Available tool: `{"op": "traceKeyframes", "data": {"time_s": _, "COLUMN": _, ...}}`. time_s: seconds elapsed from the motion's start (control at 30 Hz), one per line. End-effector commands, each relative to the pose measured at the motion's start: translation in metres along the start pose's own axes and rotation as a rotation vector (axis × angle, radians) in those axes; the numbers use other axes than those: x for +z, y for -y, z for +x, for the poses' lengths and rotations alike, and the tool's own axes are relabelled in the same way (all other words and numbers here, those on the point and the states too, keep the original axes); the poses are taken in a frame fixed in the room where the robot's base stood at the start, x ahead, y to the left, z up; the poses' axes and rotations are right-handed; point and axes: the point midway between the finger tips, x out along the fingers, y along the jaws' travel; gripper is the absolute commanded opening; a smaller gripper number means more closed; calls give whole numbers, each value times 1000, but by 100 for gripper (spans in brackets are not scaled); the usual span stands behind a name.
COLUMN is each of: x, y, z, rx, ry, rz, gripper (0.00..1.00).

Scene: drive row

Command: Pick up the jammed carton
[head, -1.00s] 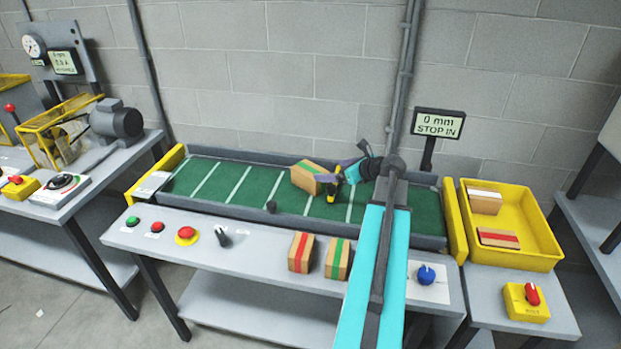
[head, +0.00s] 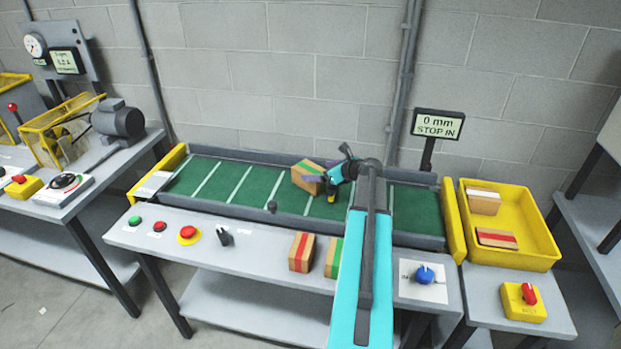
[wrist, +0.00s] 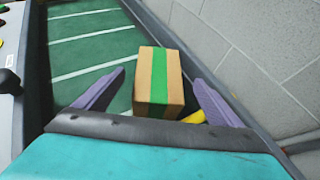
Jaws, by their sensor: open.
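The jammed carton (head: 303,179) is a tan box with a green stripe. It sits on the green conveyor belt (head: 235,186), turned askew near the back rail. In the wrist view the carton (wrist: 158,82) stands ahead between the two purple fingers of my gripper (wrist: 158,92). The fingers are open and apart, and I see clear space between the left finger and the carton. In the head view my gripper (head: 322,181) is at the carton's right side, and my arm hides the belt's right part. A small yellow piece (wrist: 194,117) shows by the right finger.
Two more cartons stand on the front ledge, one red-striped (head: 302,252) and one green-striped (head: 334,258), partly behind my arm. A yellow tray (head: 546,240) with two cartons is at the right. The grey back rail (wrist: 196,62) runs close beside the carton and right finger.

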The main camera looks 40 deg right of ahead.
Motion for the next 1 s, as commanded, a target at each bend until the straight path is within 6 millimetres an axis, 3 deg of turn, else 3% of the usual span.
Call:
{"op": "traceKeyframes", "data": {"time_s": 0.43, "x": 2, "y": 0, "z": 5, "rx": -1, "ry": 0, "rz": 1, "gripper": 89}}
{"op": "traceKeyframes", "data": {"time_s": 0.8, "x": 4, "y": -1, "z": 44, "rx": 0, "ry": -1, "rz": 1, "gripper": 89}}
{"op": "traceKeyframes", "data": {"time_s": 1.0, "x": 2, "y": -1, "z": 52, "rx": -2, "ry": 0, "rz": 1, "gripper": 89}}
